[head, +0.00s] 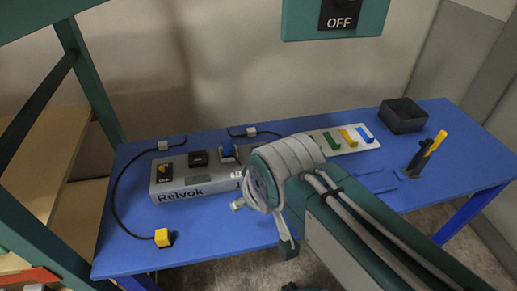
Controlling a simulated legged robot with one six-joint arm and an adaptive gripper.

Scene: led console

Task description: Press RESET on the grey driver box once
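The grey driver box (215,187), marked "Relvok", sits on the blue table at centre left. Its top carries a yellow control (164,170) at the left, a black control (198,158) and a blue control (227,152) further right. A small dark panel lies in front of the black one. I cannot read a RESET label, and my arm covers the box's right end. My arm reaches in from the lower right, with its large round joint in front of that end. I cannot make out my gripper's fingers.
The blue table (210,235) has free room in front of the box. A yellow cube (162,237) ends a black cable at left. Behind my arm is a pale strip (378,143) with coloured pieces. A black bin (403,116) and yellow-handled tool (436,143) stand right. An "OFF" sign (340,18) hangs above.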

